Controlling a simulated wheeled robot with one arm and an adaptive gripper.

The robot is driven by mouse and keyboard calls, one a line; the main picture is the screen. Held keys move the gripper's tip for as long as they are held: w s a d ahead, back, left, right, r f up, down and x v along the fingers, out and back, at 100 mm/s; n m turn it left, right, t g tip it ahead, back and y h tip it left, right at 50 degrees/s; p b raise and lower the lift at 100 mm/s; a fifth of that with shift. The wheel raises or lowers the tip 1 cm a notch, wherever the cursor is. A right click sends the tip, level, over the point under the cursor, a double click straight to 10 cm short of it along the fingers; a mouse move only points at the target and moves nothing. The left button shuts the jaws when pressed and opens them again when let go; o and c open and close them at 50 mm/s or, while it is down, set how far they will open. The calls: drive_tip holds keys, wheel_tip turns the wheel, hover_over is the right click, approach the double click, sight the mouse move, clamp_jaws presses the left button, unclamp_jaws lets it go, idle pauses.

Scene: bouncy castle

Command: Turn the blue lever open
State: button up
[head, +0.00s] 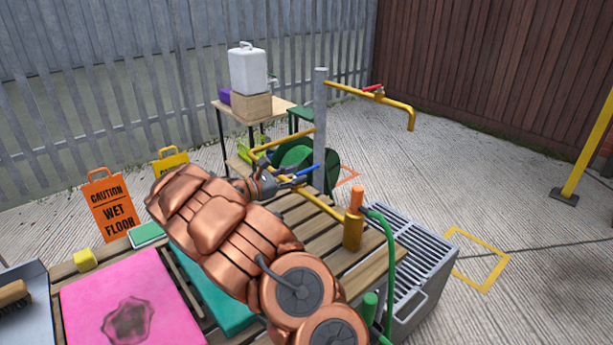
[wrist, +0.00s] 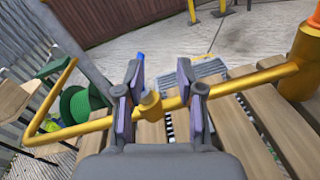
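The blue lever (head: 306,170) sits on a yellow pipe (head: 325,205) beside the grey post, pointing right and slightly up in the head view. In the wrist view only a small piece of the blue lever (wrist: 140,57) shows, just behind the left fingertip. My gripper (head: 288,181) is at the lever's base, reaching over the slatted table. In the wrist view my gripper (wrist: 159,78) is open, with the yellow valve stem (wrist: 150,103) between its fingers. I cannot tell whether a finger touches the lever.
A grey post (head: 319,120) stands close behind the gripper. A red lever (head: 373,88) is on a higher yellow pipe. An orange-topped yellow fitting (head: 353,232) with a green hose (head: 388,265) stands to the right. A pink mat (head: 130,300) lies front left.

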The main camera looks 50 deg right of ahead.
sight(315, 166)
drive_tip(key=shift+w+d+f+n+t+h, duration=0.15)
drive_tip(key=shift+w+d+f+n+t, duration=0.25)
drive_tip(key=shift+d, duration=0.95)
drive_tip(key=shift+w+d+f+n+t+h, duration=0.2)
drive_tip(key=shift+w+d+f, duration=0.4)
drive_tip(key=shift+d, duration=0.8)
drive_tip(key=shift+w+d+f+n+t+h, duration=0.2)
drive_tip(key=shift+w+d+f+n, duration=0.35)
drive_tip(key=shift+d, duration=0.8)
drive_tip(key=shift+s+m, duration=0.2)
drive_tip(key=shift+m, duration=0.05)
clamp_jaws()
